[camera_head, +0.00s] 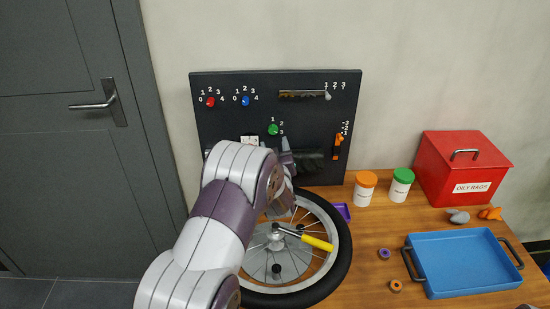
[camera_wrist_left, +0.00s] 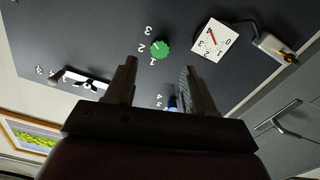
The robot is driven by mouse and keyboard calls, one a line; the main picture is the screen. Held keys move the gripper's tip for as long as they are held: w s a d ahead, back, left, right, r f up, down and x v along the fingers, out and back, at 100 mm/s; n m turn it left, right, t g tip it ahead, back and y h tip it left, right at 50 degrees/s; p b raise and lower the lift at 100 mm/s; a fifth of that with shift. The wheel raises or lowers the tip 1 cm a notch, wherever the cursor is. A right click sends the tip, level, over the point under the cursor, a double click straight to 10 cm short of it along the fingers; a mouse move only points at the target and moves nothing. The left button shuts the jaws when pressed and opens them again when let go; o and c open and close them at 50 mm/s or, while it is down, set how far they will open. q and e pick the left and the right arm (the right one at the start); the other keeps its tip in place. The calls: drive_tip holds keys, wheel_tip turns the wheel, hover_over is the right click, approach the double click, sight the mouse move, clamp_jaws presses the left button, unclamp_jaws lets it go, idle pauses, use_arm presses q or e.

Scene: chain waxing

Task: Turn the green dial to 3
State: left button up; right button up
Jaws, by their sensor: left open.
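The green dial (camera_head: 273,129) is a small round knob on the black upright panel (camera_head: 225,95), below the red and blue knobs. Numbers are printed around it; 2 and 3 show in the head view. In the left wrist view the green dial (camera_wrist_left: 160,49) appears upside down, with 1, 2 and 3 beside it. A faint pale mark is on its face, but its exact setting is hard to read. My left gripper (camera_wrist_left: 159,67) is open and empty, its fingers apart, and the dial appears between and just beyond the tips. My right gripper is not in view.
The panel also carries a red knob (camera_head: 210,101), a blue knob (camera_head: 245,101), a slider (camera_head: 304,94), an orange lever (camera_head: 338,146) and a white gauge (camera_wrist_left: 213,40). Below stand a wheel (camera_head: 343,250), two jars (camera_head: 365,188), a red box (camera_head: 462,165) and a blue tray (camera_head: 465,262).

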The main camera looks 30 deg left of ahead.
use_arm(q)
drive_tip(key=v, duration=0.6)
drive_tip(key=shift+s, duration=0.15)
drive_tip(key=s+d+f+m+g+h, duration=0.2)
drive_tip(key=s+d+g+h, duration=0.1)
drive_tip(key=s+d, duration=0.1)
drive_tip(key=s+d+f+m+g+h, duration=0.2)
drive_tip(key=s+d+f+g+h, duration=0.1)
drive_tip(key=s+d, duration=0.1)
drive_tip(key=s+d+f+m+g+h, duration=0.2)
drive_tip(key=s+d+m+h, duration=0.1)
drive_tip(key=d, duration=0.3)
drive_tip(key=shift+s+f+g, duration=0.35)
drive_tip(key=shift+s+g, duration=0.05)
drive_tip(key=shift+s, duration=0.45)
drive_tip(key=s+g, duration=0.1)
drive_tip(key=s, duration=0.2)
drive_tip(key=s+m+g, duration=0.1)
drive_tip(key=s, duration=0.2)
drive_tip(key=s+d+m+g, duration=0.1)
drive_tip(key=s, duration=0.2)
drive_tip(key=shift+s+d+f+g+h, duration=0.1)
drive_tip(key=shift+s+f+g+h, duration=0.05)
drive_tip(key=shift+f+g+h, duration=0.25)
wheel_tip(320, 180, up, 13)
drive_tip(key=s+g+p, duration=0.1)
drive_tip(key=s+p, duration=0.1)
drive_tip(key=p, duration=1.1)
drive_tip(key=shift+s, duration=0.4)
drive_tip(key=shift+r, duration=0.1)
